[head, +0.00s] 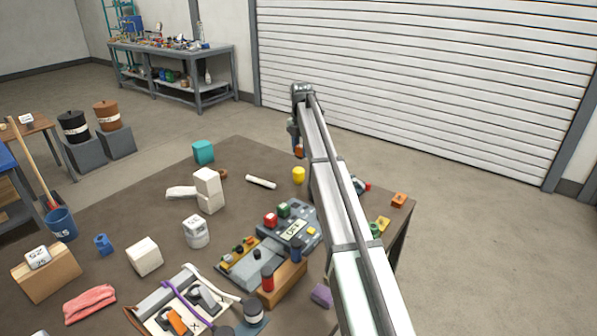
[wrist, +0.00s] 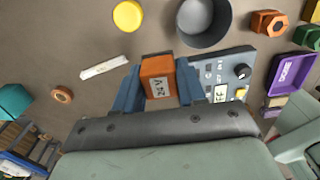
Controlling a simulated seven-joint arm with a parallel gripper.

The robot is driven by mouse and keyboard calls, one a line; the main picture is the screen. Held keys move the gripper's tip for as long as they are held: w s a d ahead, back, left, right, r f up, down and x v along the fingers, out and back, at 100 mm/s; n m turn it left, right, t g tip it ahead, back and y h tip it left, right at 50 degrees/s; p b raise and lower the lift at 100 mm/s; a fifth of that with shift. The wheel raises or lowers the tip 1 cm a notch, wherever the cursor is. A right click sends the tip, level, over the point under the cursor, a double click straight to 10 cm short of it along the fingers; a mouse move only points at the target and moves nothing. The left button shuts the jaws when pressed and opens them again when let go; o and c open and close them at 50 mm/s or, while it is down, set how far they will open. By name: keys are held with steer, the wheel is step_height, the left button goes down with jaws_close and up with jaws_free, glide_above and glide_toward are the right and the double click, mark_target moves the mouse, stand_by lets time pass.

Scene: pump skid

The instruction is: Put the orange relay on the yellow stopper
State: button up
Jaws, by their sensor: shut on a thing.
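The orange relay (wrist: 157,76) is a small block with a white label. It is held between the two blue fingers of my gripper (wrist: 158,85) in the wrist view. In the head view, my gripper (head: 298,140) is at the far end of my arm, with the relay (head: 299,151) showing at its tip. The yellow stopper (head: 298,175) is a short round piece on the brown table, just below the relay in the picture. In the wrist view the stopper (wrist: 127,15) is at the top, ahead and left of the relay, apart from it. Nothing is seen on its top.
A white marker (head: 261,182) lies left of the stopper. A grey cup (wrist: 204,20) stands right of it in the wrist view. A grey control panel (head: 308,238), stacked white blocks (head: 207,183) and a teal block (head: 203,152) are nearby. Bare table surrounds the stopper.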

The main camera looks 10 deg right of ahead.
glide_toward(299, 169)
steer(key=shift+n, duration=0.3)
steer(key=shift+s+f, duration=0.1)
steer(key=shift+f, duration=2.45)
steer(key=shift+f, duration=0.1)
steer(key=o, duration=1.1)
step_height(299, 169, up, 12)
steer(key=shift+r, duration=0.1)
